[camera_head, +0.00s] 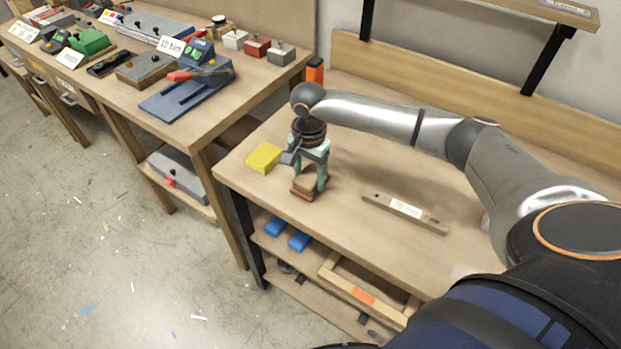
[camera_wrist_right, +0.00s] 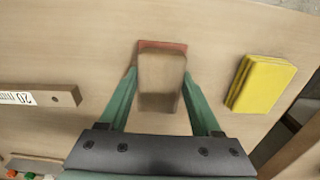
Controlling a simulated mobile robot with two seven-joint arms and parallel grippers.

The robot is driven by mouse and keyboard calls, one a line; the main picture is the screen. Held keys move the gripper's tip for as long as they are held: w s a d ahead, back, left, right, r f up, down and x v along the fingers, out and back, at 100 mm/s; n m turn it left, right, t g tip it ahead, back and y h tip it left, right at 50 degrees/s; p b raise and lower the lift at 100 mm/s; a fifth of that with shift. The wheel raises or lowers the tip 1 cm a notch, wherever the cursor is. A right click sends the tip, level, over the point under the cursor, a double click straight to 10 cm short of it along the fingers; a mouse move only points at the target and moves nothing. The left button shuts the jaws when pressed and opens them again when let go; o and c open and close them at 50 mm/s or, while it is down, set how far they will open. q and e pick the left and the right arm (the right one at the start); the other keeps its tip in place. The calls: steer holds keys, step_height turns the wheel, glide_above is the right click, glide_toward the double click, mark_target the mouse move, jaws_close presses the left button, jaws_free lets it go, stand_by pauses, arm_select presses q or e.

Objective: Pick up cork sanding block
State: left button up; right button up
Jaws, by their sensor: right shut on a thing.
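The cork sanding block (camera_head: 307,185) is a brown block with a reddish layer at its far end and base, near the left front edge of the right-hand workbench. My right gripper (camera_head: 311,178) reaches down over it, with its green fingers on either side. In the right wrist view the block (camera_wrist_right: 161,80) sits between the fingertips of the gripper (camera_wrist_right: 159,83), which is shut on it. I cannot tell whether the block is clear of the bench top. My left gripper does not show.
A yellow sponge-like block (camera_head: 263,157) lies close beside the gripper, and it also shows in the right wrist view (camera_wrist_right: 262,84). A labelled wooden bar (camera_head: 404,212) lies on the workbench (camera_head: 365,165). A second bench with tools (camera_head: 190,85) stands to the left.

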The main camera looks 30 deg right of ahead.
steer(key=c, duration=0.7)
steer(key=shift+r, duration=0.1)
